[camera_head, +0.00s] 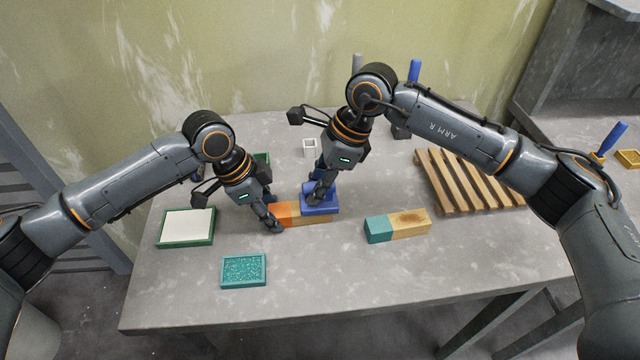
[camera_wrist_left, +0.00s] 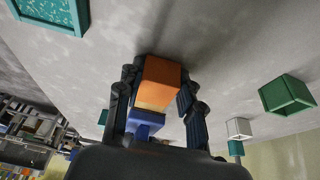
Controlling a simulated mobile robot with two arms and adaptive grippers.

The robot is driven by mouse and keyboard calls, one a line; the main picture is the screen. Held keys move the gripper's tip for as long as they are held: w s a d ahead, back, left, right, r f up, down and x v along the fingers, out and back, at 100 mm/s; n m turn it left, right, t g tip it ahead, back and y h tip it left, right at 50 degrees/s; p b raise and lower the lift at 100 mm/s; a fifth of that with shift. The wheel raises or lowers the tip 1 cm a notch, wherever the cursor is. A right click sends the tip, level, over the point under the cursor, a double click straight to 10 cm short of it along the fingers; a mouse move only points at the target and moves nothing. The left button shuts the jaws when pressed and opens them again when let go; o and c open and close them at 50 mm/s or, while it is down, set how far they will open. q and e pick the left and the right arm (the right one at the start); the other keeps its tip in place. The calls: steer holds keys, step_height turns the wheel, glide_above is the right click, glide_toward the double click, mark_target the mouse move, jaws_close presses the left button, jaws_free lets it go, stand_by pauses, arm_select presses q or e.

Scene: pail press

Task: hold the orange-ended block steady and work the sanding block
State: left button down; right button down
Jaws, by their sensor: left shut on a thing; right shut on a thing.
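The orange-ended block (camera_head: 288,213) lies on the grey table, its orange end to the left. My left gripper (camera_head: 271,214) is shut on that orange end; the left wrist view shows the orange end (camera_wrist_left: 161,83) between the two fingers. The blue sanding block (camera_head: 319,205) sits on top of the wooden part of this block, and it also shows in the left wrist view (camera_wrist_left: 146,119). My right gripper (camera_head: 318,194) is shut on the sanding block from above. The right fingers hide part of its top.
A teal-ended block (camera_head: 396,225) with a brown patch on its wood lies to the right. A slatted wooden rack (camera_head: 468,181) stands behind it. A green-rimmed white tray (camera_head: 186,227) and a teal tray (camera_head: 243,271) are at the left. The front middle is clear.

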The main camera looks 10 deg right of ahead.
steer(key=shift+a, duration=0.7)
steer(key=shift+d, duration=0.1)
steer(key=shift+d+f, duration=0.15)
steer(key=shift+d, duration=0.9)
steer(key=shift+a+r, duration=0.1)
steer(key=shift+r, duration=1.95)
arm_select(q)
steer(key=c, duration=0.8)
jaws_free()
